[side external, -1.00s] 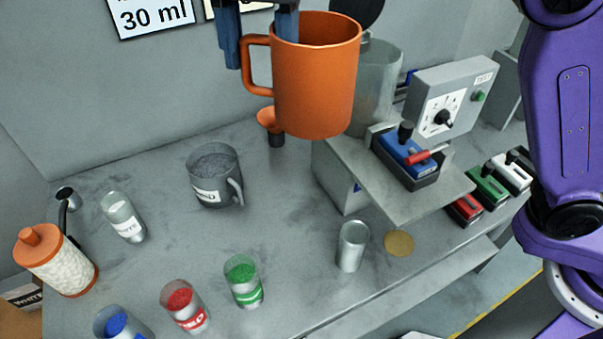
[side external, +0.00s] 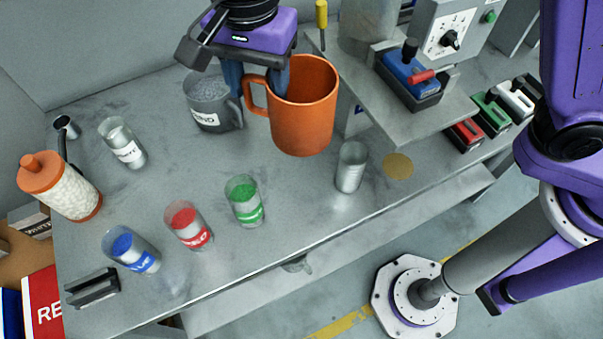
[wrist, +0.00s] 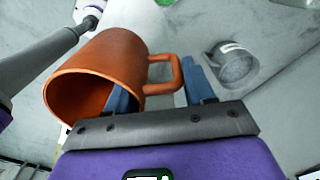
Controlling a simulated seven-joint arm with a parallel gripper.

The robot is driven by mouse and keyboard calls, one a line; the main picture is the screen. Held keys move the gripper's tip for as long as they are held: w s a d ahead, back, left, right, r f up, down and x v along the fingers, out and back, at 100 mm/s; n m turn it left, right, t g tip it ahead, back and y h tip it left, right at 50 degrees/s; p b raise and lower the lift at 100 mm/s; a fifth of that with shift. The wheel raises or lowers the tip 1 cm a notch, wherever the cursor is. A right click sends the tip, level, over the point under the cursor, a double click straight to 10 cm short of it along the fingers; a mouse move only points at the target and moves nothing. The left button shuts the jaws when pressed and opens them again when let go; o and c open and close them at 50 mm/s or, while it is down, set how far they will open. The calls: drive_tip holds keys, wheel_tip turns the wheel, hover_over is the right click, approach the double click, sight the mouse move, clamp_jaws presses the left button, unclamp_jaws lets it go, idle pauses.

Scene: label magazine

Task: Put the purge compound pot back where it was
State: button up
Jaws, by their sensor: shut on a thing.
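A large orange mug-shaped pot (side external: 308,118) is held up above the bench, upright, its handle to the left. No label shows on it, so I cannot confirm that it is the purge compound pot. My gripper (side external: 256,88) is at its handle side, with one finger at the pot's rim and one beyond the handle. The wrist view shows the pot (wrist: 115,60) with the handle between my gripper's fingers (wrist: 160,90). The pot's underside and the bench right beneath it are hidden. A round tan disc (side external: 398,166) lies on the bench to the right.
A grey mug (side external: 212,118) stands just left of the pot, close to my gripper. A metal cup (side external: 351,168) is right of it. Green (side external: 245,205), red (side external: 189,228) and blue (side external: 132,250) cups stand in front. A raised shelf (side external: 415,120) is at right.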

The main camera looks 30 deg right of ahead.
wheel_tip(320, 180, down, 22)
drive_tip(key=shift+f, duration=0.25)
drive_tip(key=shift+f, duration=0.15)
idle(0.3)
drive_tip(key=o, duration=1.5)
drive_tip(key=shift+c, duration=0.2)
wheel_tip(320, 180, up, 12)
drive_tip(key=shift+r, duration=0.2)
drive_tip(key=shift+s, duration=0.1)
